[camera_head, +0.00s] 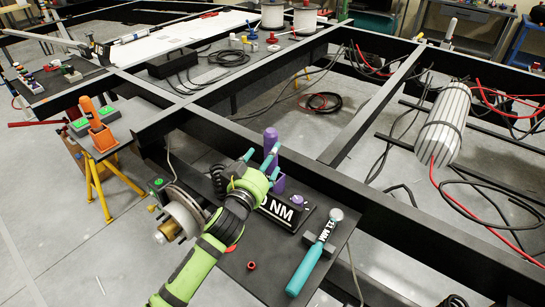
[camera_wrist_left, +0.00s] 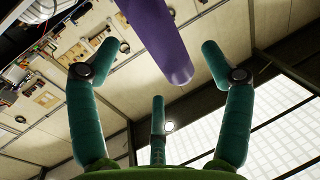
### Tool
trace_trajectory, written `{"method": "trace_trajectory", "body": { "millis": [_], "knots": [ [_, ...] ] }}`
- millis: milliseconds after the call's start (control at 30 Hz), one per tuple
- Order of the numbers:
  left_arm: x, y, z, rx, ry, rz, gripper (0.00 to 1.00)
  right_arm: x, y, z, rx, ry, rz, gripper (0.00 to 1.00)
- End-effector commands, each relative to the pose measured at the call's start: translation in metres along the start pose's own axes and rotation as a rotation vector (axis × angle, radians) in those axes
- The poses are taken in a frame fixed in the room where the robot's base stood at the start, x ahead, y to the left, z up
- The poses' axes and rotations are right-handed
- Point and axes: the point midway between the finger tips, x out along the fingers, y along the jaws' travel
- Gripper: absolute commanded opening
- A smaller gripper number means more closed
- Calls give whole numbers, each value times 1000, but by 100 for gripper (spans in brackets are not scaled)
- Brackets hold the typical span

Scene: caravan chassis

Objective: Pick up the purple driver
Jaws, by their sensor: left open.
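The purple driver (camera_head: 270,140) stands upright at the end of a black tool board, with its handle up. Its lower part is partly hidden by my left gripper (camera_head: 263,163). A purple piece (camera_head: 279,184), seemingly its holder or base, shows behind the fingers. My left gripper has teal fingers and is open, close to the driver on its near side. In the left wrist view the driver (camera_wrist_left: 158,38) comes down from the top between the spread fingers (camera_wrist_left: 159,60); no finger clearly touches it. My right gripper is not in view.
A teal torque wrench (camera_head: 312,255) lies right of my arm, near a black block (camera_head: 284,212) marked "NM". A brake disc (camera_head: 182,212) is to the left. Black chassis beams (camera_head: 345,180) run behind. An orange-handled tool (camera_head: 96,122) stands farther left.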

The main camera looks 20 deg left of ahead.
Motion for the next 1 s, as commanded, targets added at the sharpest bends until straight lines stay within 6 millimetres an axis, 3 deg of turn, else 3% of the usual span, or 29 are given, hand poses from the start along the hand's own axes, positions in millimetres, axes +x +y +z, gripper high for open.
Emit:
{"method": "trace_trajectory", "body": {
  "millis": [100, 200, 500, 633, 667, 800, 867, 1000],
  "knots": [
    [16, 0, -2, 0, 0, -1, 80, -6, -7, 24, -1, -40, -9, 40],
    [30, 1, -1, 2, 0, -1, 80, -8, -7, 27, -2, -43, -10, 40],
    [49, 1, 1, 1, -2, 0, 80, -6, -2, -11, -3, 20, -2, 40],
    [49, 1, 2, 0, -2, 0, 80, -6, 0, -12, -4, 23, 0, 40],
    [49, 1, 1, 0, -2, -1, 76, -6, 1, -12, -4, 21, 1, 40],
    [49, 0, 1, 0, -2, -1, 20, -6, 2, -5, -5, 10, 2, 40],
    [49, 0, 2, 0, -2, -1, 0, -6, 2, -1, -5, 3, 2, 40],
    [49, 1, -2, 1, 5, 1, 0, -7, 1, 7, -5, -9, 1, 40]
  ]
}}
